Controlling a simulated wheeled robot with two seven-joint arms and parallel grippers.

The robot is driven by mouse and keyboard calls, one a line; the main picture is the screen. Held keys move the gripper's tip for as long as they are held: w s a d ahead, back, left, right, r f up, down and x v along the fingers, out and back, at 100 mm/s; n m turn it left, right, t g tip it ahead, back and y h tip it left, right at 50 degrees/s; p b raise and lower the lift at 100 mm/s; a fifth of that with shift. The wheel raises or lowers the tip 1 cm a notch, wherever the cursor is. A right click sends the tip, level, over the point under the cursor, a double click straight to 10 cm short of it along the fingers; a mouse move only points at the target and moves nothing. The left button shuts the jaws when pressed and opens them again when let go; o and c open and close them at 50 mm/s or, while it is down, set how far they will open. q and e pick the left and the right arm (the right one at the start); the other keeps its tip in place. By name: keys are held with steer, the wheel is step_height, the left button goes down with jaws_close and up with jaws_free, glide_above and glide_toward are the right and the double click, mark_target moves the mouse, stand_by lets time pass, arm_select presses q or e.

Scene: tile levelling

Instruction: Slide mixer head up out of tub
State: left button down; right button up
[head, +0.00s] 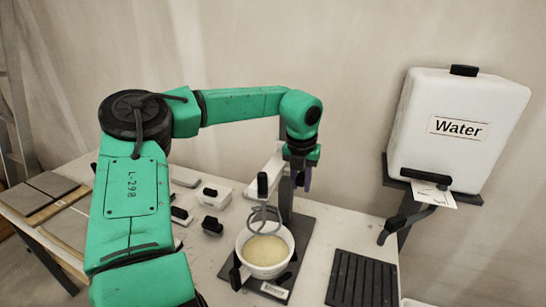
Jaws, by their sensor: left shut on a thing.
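The mixer stands on a dark base plate (306,232) on the table, with a dark upright post. Its white mixer head (266,172) reaches left from the post and carries a black cylinder and a grey ring-shaped whisk (263,219). A white tub (284,268) with pale yellow contents sits below it. The whisk overlaps the tub's back rim in the picture; I cannot tell whether its lower end is inside. My left gripper (299,172) is at the post end of the mixer head, shut on it, its fingertips partly hidden. My right gripper is out of view.
A white water container (455,125) stands on a wall shelf at right, with a dark tap below. A black ribbed mat (361,280) lies right of the mixer. Several small white and black items, including a white block (214,195), lie left of it. Tiles (50,184) lie far left.

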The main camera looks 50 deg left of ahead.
arm_select(q)
steer(key=shift+r+p, duration=1.3)
steer(key=shift+r, duration=1)
steer(key=shift+c, duration=2.4)
jaws_free()
steer(key=shift+s+f, duration=0.15)
step_height(320, 180, up, 7)
steer(key=p, duration=0.4)
steer(key=shift+p, duration=0.4)
steer(key=shift+f, duration=0.1)
